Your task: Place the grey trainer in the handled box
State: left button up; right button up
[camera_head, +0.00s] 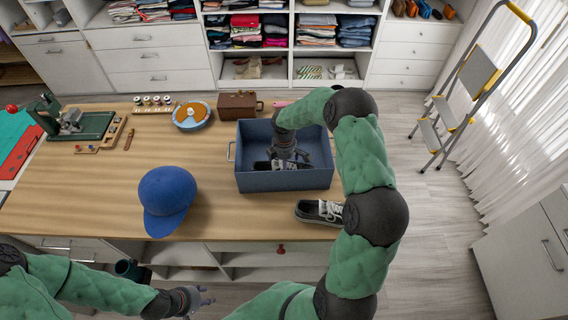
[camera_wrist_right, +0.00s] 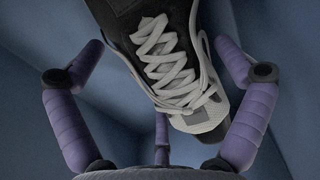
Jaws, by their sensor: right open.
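The blue handled box (camera_head: 285,182) stands on the wooden table, with a handle at its left side. A dark grey trainer with white laces lies inside it (camera_head: 292,165); it also fills the middle of the right wrist view (camera_wrist_right: 165,65). My right gripper (camera_head: 284,156) reaches down into the box over this trainer. In the right wrist view its purple fingers (camera_wrist_right: 160,75) are spread, with the trainer between them and gaps at the sides. Another dark trainer (camera_head: 318,211) with a white sole sits on the table, partly hidden by my right arm. My left gripper (camera_head: 195,299) is empty and open before the table.
A blue cap (camera_head: 167,198) lies left of the box. A brown case (camera_head: 238,106), a round blue-rimmed item (camera_head: 191,116) and a green sewing machine (camera_head: 75,122) stand at the back. A stepladder (camera_head: 465,90) stands right on the floor. The front middle of the table is clear.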

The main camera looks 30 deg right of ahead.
notch_tip(320, 180, up, 12)
jog(key=shift+p, duration=0.35)
jog(key=shift+r, duration=0.15)
dwell(0.3)
